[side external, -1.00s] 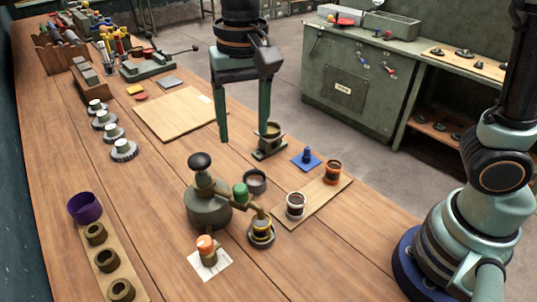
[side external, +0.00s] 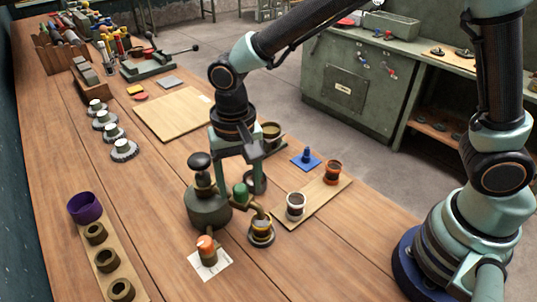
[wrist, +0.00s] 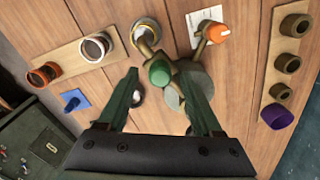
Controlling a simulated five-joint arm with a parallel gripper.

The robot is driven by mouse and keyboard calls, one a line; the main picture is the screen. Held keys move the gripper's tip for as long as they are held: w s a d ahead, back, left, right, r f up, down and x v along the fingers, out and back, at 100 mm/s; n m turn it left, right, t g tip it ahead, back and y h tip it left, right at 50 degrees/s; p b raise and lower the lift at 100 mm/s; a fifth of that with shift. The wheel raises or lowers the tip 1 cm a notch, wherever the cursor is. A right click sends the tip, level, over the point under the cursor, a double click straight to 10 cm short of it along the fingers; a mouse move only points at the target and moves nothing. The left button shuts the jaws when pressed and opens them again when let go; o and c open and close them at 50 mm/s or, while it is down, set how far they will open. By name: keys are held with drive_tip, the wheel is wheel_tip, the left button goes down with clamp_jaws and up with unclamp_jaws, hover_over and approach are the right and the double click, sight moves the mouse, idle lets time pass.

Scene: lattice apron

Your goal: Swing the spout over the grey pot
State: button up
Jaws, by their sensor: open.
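The dispenser (side external: 208,207) is a dark round body with a black knob. Its spout (side external: 250,205) carries a green cap (side external: 240,192) and ends over a yellow-ringed pot (side external: 261,236). The grey pot (side external: 261,183) stands behind the spout, partly hidden by a finger. My gripper (side external: 241,178) is open and low, close to the green cap. In the wrist view, the green cap (wrist: 160,74) appears between the fingertips of my gripper (wrist: 160,80); I cannot tell whether they touch it. The grey pot (wrist: 137,98) is partly covered by the left finger there.
A board (side external: 318,198) with a white pot (side external: 295,205) and a terracotta pot (side external: 333,172) lies right. A blue piece (side external: 306,158) is behind it. An orange-topped piece (side external: 206,246) stands in front on white paper. A purple cup (side external: 84,208) stands at the left.

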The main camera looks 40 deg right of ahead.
drive_tip(key=shift+f, duration=0.3)
clamp_jaws()
idle(1.3)
